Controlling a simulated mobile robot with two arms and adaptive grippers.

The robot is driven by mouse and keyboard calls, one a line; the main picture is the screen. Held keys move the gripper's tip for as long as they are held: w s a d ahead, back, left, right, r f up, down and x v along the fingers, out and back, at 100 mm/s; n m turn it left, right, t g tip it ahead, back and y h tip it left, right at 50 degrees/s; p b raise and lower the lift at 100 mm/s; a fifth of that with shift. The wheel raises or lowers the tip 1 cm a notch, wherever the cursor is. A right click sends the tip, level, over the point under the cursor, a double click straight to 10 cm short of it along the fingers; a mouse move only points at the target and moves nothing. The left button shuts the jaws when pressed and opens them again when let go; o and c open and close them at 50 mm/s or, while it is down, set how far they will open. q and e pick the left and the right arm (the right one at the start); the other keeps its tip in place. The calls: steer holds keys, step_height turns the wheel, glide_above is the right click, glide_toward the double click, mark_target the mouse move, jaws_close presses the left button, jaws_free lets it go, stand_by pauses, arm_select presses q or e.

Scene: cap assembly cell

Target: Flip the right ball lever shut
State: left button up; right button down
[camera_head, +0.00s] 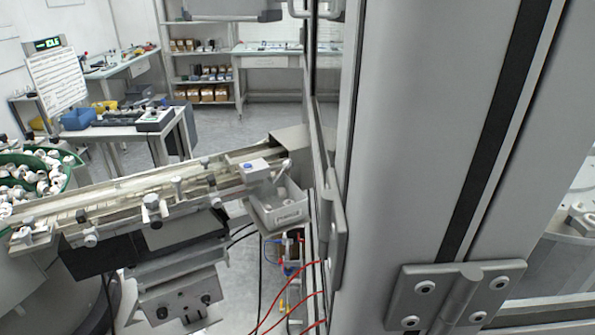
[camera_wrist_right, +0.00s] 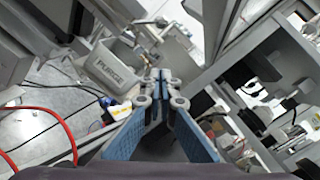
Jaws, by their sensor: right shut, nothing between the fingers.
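A small lever with a ball end (camera_head: 284,166) stands at the right end of the feed track (camera_head: 130,190) in the head view, just above a grey bin (camera_head: 283,215). I cannot tell from this angle how far it is tipped. My right gripper (camera_wrist_right: 162,78) shows in the wrist view with its blue-padded fingers together at the tips and nothing between them. The bin marked PURGE (camera_wrist_right: 112,66) lies beyond the fingertips to the upper left. The lever is not clear in the wrist view. Neither gripper shows in the head view.
A large grey cabinet post (camera_head: 420,150) with a hinge (camera_head: 455,295) fills the right of the head view. Red cables (camera_head: 290,300) hang below the bin. A bowl of white caps (camera_head: 35,175) is at the left. Metal frame beams (camera_wrist_right: 245,50) run close right of my right gripper.

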arm_select(q)
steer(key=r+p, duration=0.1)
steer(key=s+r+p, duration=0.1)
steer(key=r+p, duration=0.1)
steer(key=p, duration=0.1)
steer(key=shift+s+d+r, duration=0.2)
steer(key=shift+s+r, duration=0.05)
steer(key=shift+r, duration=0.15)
arm_select(e)
steer(key=w+a+r, duration=0.3)
steer(key=w+a, duration=0.4)
steer(key=shift+w+a+r, duration=0.2)
steer(key=shift+w+a, duration=0.1)
steer(key=shift+w, duration=0.05)
